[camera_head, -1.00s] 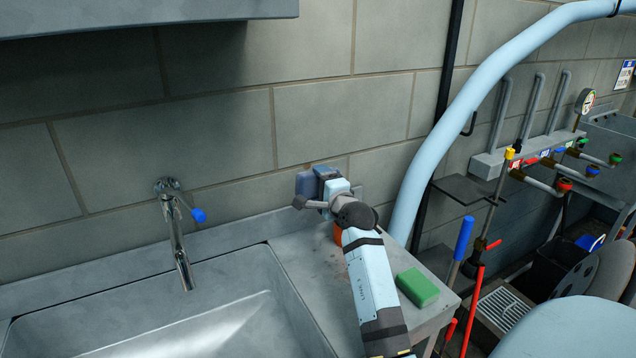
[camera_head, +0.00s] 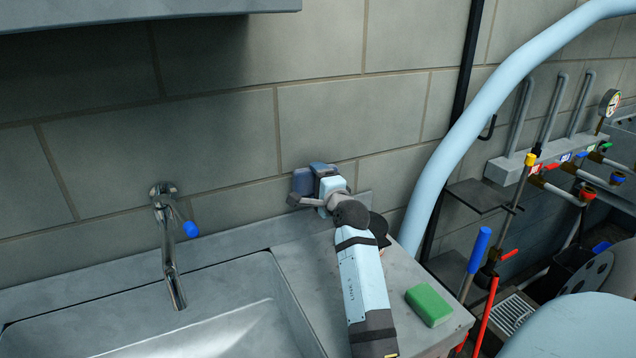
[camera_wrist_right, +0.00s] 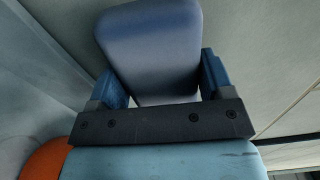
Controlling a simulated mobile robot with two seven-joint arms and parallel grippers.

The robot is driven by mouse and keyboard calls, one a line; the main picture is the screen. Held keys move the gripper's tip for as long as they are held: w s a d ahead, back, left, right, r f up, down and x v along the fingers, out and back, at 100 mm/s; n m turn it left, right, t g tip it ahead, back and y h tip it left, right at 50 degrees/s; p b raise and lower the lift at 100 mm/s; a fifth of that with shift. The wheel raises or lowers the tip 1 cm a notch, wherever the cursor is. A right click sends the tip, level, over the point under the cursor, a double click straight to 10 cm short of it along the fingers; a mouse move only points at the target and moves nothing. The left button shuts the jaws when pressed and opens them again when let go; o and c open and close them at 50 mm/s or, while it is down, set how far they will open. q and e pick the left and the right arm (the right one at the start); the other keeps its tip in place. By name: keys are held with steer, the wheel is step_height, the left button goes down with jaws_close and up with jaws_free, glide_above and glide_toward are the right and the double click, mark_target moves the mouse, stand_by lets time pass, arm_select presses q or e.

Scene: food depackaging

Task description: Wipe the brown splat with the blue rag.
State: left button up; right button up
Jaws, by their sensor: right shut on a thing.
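The blue rag (camera_head: 302,181) looks like a thick, rounded blue pad. My right gripper (camera_head: 311,184) is shut on it above the back of the counter, close to the wall. In the right wrist view the rag (camera_wrist_right: 150,45) sits between the two dark blue fingers and stands out beyond them. I cannot make out a brown splat on the visible counter or wall; my right arm covers part of the counter. My left gripper is not in view.
A metal sink (camera_head: 180,320) with a blue-handled tap (camera_head: 168,245) lies left of the counter (camera_head: 305,265). A green sponge (camera_head: 428,304) lies at the counter's right end. An orange thing (camera_wrist_right: 45,160) shows in the wrist view. A thick pale-blue pipe (camera_head: 450,150) rises at the right.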

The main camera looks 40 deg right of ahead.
steer(key=shift+w, duration=0.1)
steer(key=shift+x, duration=0.95)
steer(key=shift+d, duration=0.1)
steer(key=shift+s+d, duration=0.25)
steer(key=shift+d, duration=0.35)
steer(key=shift+s+d, duration=0.25)
steer(key=shift+d, duration=0.4)
steer(key=shift+s+d, duration=0.25)
steer(key=shift+d, duration=0.35)
steer(key=shift+w+p, duration=0.15)
steer(key=shift+p, duration=0.2)
steer(key=shift+w+a+r+p, duration=0.15)
steer(key=shift+a+p, duration=0.15)
steer(key=shift+a, duration=0.2)
steer(key=shift+w+a+f+p, duration=0.15)
steer(key=shift+a+p, duration=0.1)
steer(key=shift+a, duration=0.25)
steer(key=shift+w+a, duration=0.35)
steer(key=shift+a, duration=0.5)
steer(key=shift+r, duration=0.1)
steer(key=shift+s+a+p, duration=0.1)
steer(key=shift+p, duration=0.3)
